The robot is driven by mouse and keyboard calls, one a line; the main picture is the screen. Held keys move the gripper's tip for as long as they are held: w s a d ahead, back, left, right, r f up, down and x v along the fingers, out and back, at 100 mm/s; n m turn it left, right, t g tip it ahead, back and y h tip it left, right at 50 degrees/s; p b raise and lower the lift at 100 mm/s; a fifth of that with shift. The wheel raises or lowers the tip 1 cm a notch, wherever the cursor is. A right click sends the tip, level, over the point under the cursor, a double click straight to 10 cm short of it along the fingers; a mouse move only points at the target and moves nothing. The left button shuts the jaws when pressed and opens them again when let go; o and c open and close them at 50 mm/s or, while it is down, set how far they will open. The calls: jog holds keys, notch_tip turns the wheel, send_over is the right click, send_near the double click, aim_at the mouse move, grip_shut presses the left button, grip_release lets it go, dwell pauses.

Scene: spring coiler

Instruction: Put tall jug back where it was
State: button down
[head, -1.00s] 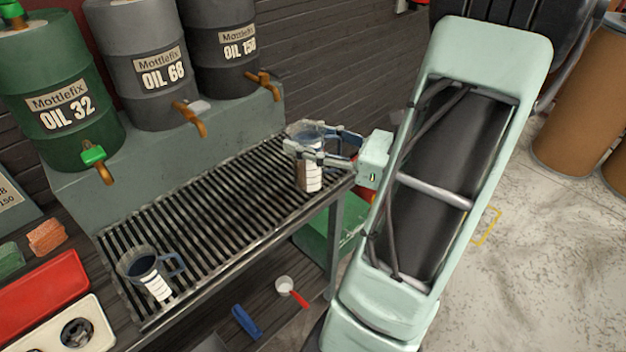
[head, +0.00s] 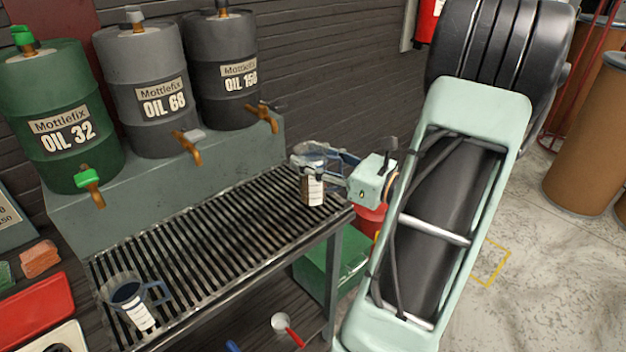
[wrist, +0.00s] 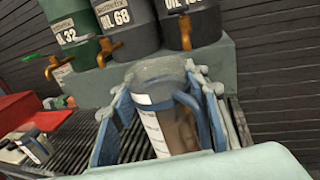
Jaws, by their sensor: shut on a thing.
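The jug in my gripper is clear with a white label, a blue handle and brown contents. It shows in the head view (head: 313,188) at the right end of the slatted grate and in the wrist view (wrist: 165,125). It looks roughly upright; I cannot tell whether its base touches the slats. My gripper (head: 318,158) is shut on it, with a finger on each side in the wrist view (wrist: 163,85). A second jug (head: 138,310), with dark contents, white label and blue handle, stands on the grate's near left end.
The grate (head: 215,225) is bare between the jugs. Oil drums (head: 70,125) with taps (head: 188,143) stand on a ledge behind it. A green box (head: 325,265) and a red-handled scoop (head: 285,327) are below. A red tray (head: 35,303) lies at left.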

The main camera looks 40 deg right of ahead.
jog(key=w+d+f+b, duration=0.1)
jog(key=w+d+f, duration=0.1)
jog(key=f, duration=0.6)
jog(key=shift+w+d, duration=0.3)
jog(key=shift+w, duration=0.2)
jog(key=shift+f, duration=0.1)
jog(key=c, duration=1.1)
grip_release()
